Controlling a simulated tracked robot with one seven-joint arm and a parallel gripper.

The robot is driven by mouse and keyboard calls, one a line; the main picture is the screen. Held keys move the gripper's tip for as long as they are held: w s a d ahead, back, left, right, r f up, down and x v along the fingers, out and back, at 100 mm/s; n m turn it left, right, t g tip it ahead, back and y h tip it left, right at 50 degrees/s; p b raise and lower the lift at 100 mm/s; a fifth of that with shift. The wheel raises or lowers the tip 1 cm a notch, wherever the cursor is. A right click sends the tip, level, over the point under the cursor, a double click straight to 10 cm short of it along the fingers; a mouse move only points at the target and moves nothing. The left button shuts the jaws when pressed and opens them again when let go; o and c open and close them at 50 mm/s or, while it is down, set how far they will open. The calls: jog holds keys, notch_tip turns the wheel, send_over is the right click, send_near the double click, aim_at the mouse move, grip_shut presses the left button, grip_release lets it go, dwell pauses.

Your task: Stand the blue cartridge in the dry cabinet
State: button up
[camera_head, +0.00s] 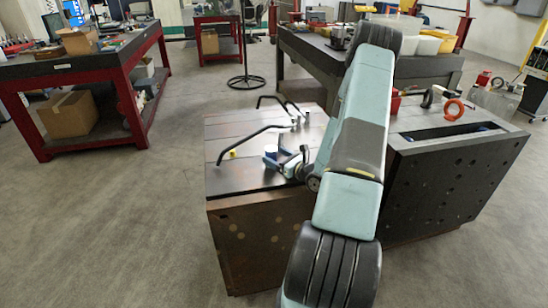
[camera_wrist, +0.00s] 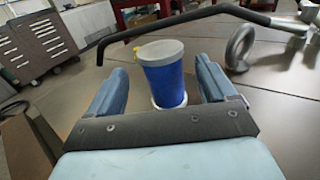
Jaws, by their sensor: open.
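The blue cartridge (camera_wrist: 164,82) stands upright in the wrist view, with a grey lid and a small yellow tab at its left edge. It is between the two fingers of my gripper (camera_wrist: 161,74), which are open, with a visible gap on each side. A pale ring shows around its foot. In the head view my gripper (camera_head: 284,160) is low over the left metal block; I cannot make out the cartridge clearly there. I cannot identify the dry cabinet for certain in either view.
A black bent bar (camera_wrist: 190,18) crosses behind the cartridge. A grey ring-shaped part (camera_wrist: 240,47) stands to its right. The left block (camera_head: 235,190) carries more black bars. Grey floor is clear at left.

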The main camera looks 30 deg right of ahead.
aim_at(268, 152)
jog(key=shift+x, duration=2.35)
jog(key=shift+d, duration=0.15)
jog(key=shift+c, duration=0.5)
